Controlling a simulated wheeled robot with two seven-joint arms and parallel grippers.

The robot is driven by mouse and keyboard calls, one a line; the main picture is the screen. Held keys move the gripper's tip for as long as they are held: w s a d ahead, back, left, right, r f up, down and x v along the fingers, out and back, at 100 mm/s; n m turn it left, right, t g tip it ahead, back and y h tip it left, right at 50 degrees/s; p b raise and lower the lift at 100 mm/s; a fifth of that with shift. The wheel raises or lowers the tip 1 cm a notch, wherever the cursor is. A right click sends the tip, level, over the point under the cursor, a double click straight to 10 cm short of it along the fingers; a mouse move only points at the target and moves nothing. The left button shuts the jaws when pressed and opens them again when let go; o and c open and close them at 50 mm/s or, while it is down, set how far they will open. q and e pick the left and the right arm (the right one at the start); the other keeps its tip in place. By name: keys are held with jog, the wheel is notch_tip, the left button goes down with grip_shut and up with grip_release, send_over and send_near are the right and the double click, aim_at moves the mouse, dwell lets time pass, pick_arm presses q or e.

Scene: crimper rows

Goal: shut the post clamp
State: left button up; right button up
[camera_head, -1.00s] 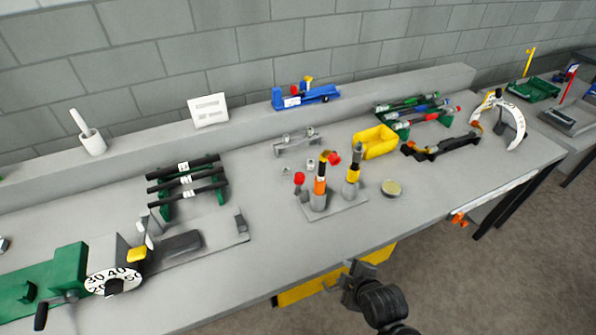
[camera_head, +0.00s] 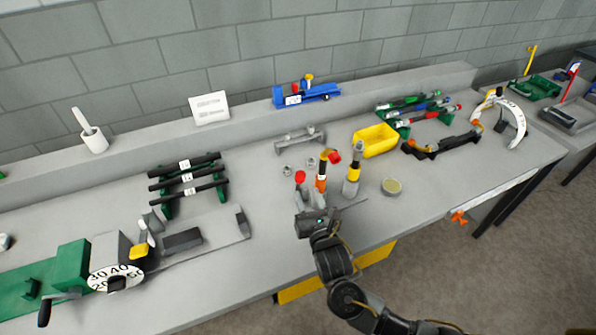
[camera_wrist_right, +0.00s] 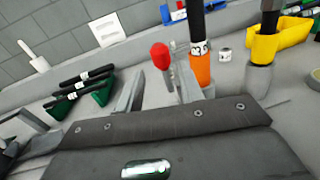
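I take the post clamp to be the grey fixture with the red-knobbed lever (camera_head: 300,177) and the orange-banded post (camera_head: 321,172), topped by a second red end. A yellow-banded post (camera_head: 352,178) stands to its right. My right gripper (camera_head: 322,205) is in front of the fixture, hiding much of its base. In the right wrist view, the fingers (camera_wrist_right: 158,90) are apart. The red knob (camera_wrist_right: 160,56) shows between them, beyond the tips, and the orange post (camera_wrist_right: 200,65) stands behind the right finger. I see no contact. My left gripper is out of view.
A yellow bin (camera_head: 376,142) and a round tin (camera_head: 391,186) are to the right. A black-bar rack (camera_head: 187,183) and a green machine with a numbered dial (camera_head: 116,277) are to the left. A grey bracket (camera_head: 299,140) lies behind the posts.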

aim_at(301, 178)
jog(key=w, duration=0.3)
jog(key=w+a, duration=0.1)
jog(key=w, duration=0.3)
jog(key=w+p, duration=0.1)
jog(key=w, duration=0.2)
jog(key=shift+w+a, duration=0.25)
jog(key=shift+a, duration=0.15)
jog(key=shift+c, duration=0.3)
grip_shut()
